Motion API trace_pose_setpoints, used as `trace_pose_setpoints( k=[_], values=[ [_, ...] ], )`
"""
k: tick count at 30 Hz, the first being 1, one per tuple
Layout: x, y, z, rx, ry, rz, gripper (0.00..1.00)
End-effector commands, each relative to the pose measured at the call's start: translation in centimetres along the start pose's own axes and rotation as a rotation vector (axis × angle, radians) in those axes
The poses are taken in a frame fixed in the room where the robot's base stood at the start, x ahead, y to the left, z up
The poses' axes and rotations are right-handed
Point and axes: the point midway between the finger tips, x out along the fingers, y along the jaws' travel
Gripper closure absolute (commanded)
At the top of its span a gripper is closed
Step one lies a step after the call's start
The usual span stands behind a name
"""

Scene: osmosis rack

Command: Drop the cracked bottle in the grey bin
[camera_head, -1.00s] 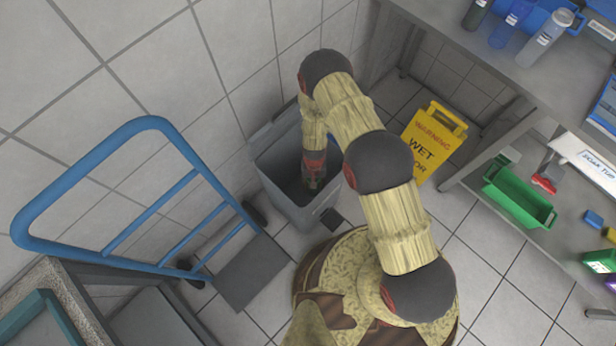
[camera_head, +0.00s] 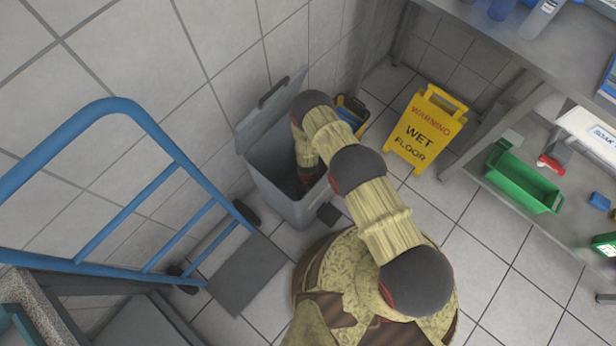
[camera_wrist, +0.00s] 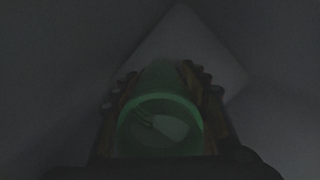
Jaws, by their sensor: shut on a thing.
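The grey bin (camera_head: 290,208) stands on the floor by the tiled wall, with its lid (camera_head: 268,112) open at the back. In the head view my arm reaches down into the bin's mouth, and the bin's wall and the arm hide the fingers. In the dark wrist view my gripper (camera_wrist: 160,76) is shut on a translucent greenish bottle (camera_wrist: 160,125), with a finger on each side of it. Its round end faces the camera and a pale fork-like mark shows on it. I cannot make out a crack. A paler patch, likely the bin's floor, lies beyond the bottle.
A blue hand truck (camera_head: 150,222) stands left of the bin. A yellow wet-floor sign (camera_head: 418,135) and a blue and yellow item (camera_head: 352,110) are to the right. A metal table (camera_head: 560,60) with a green tray (camera_head: 518,180) on its lower shelf stands at the right.

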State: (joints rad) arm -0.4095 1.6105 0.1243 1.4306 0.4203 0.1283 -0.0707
Motion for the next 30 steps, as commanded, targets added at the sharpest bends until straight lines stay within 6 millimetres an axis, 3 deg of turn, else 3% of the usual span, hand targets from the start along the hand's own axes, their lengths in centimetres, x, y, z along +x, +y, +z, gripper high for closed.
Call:
trace_pose_setpoints(
  k=[7,13,30],
  values=[
    [1.7,0.0,-0.3,0.000,0.001,0.000,0.84],
    [4.4,0.0,-0.7,0.000,0.000,0.000,0.84],
    [5.1,0.0,-0.9,0.000,0.001,0.000,0.84]
  ],
)
